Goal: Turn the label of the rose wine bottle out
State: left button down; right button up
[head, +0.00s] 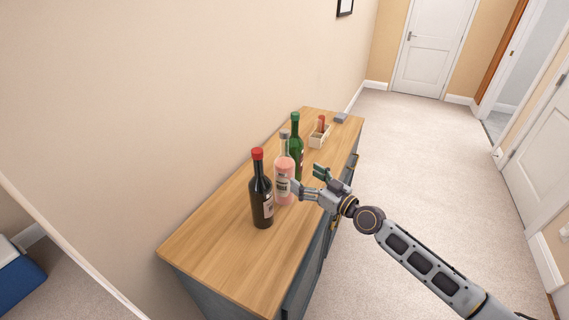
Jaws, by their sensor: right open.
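The rose wine bottle (284,165) stands upright on the wooden top of a cabinet, pink with a grey cap. A pale label with dark print shows low on its side, partly covered by my gripper. My right gripper (305,180) comes in from the right, its fingers open and spread. One fingertip overlaps the bottle's lower right side in the picture; I cannot tell whether it touches. The left gripper is not in view.
A dark bottle with a red cap (261,190) stands close in front, and a green bottle (296,146) close behind. The cabinet top (215,245) is clear at the near left.

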aim_at(292, 170)
jog(key=shift+p+x, duration=0.35)
jog(key=shift+x, duration=1.85)
jog(key=shift+b+x, duration=0.85)
jog(key=shift+x, duration=1.95)
jog(key=c, duration=0.9)
jog(key=shift+c, duration=0.2)
